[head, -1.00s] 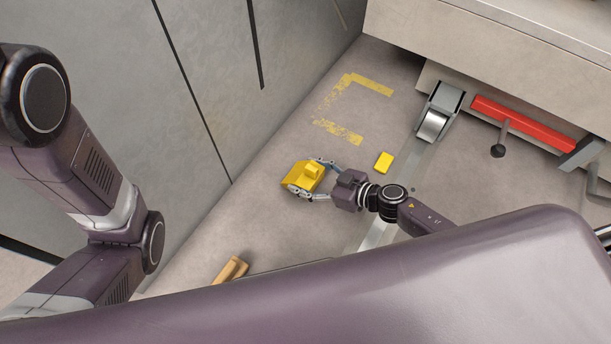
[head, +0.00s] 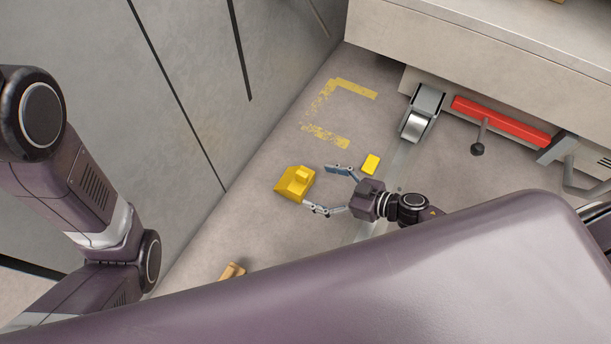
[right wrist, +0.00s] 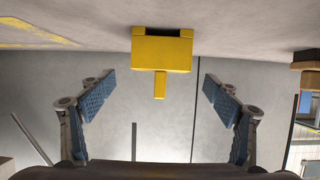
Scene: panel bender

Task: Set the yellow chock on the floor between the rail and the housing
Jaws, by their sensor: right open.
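The yellow chock (head: 295,183), a wedge-like block with a small raised handle, sits on the floor between the grey metal rail strip (head: 394,172) and the tall grey housing wall (head: 185,75). My right gripper (head: 327,190) is open and empty just right of the chock, fingers spread and pointing at it, with a gap between. In the right wrist view the chock (right wrist: 162,52) appears against the floor at the top, beyond and between the two spread blue-padded fingers (right wrist: 160,88). My left arm shows at the left; its gripper is out of view.
Worn yellow floor markings (head: 325,136) lie behind the chock. A small yellow block (head: 371,164) lies near the rail. A metal roller (head: 418,118) and a red bar (head: 500,120) are under the machine. A wooden piece (head: 232,271) lies in front. Floor around the chock is clear.

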